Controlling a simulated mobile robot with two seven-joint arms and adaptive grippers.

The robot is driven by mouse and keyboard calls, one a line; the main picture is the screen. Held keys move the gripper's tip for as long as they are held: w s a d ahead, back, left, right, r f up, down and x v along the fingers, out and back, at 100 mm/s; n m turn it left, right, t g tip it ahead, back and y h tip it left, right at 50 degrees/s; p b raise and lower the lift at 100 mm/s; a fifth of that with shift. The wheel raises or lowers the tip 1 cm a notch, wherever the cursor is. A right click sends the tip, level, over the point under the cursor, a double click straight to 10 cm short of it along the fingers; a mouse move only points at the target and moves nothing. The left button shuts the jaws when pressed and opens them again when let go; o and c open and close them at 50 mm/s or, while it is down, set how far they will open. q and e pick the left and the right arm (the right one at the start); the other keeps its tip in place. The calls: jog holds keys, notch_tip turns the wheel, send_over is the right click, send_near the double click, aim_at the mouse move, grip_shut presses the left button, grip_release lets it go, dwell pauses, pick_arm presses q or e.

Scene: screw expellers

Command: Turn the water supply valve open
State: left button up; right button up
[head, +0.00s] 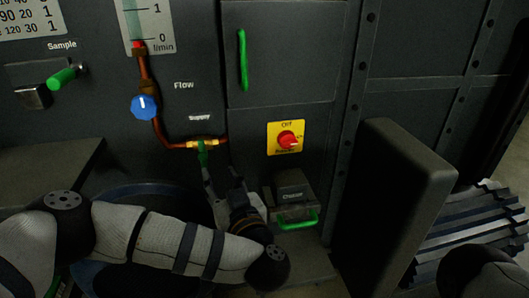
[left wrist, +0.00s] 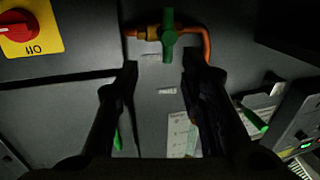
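The supply valve (head: 203,143) is a brass fitting on a copper pipe under the "Supply" label. Its green handle (head: 202,157) points down, across the horizontal pipe. My left gripper (head: 222,180) is just below the handle, and its fingertips are partly hard to make out in the dark. In the left wrist view, turned upside down, the green handle (left wrist: 169,36) shows beyond and between the spread fingers of my left gripper (left wrist: 160,65). The gripper is open and empty; no contact with the handle is visible. My right gripper is not in view.
A blue flow knob (head: 145,107) and a green sample handle (head: 62,78) are to the left. A yellow plate with a red switch (head: 289,139) is right of the valve. Below it, a box with a green handle (head: 298,220) juts out. A dark upright block (head: 390,205) stands at right.

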aim_at(203, 150)
pick_arm(q)
jog(key=shift+y, duration=0.3)
jog(key=x, duration=0.4)
jog(key=b+x, duration=0.1)
jog(key=x, duration=0.7)
jog(key=shift+a+r, duration=0.3)
jog(key=shift+a, duration=0.15)
grip_shut()
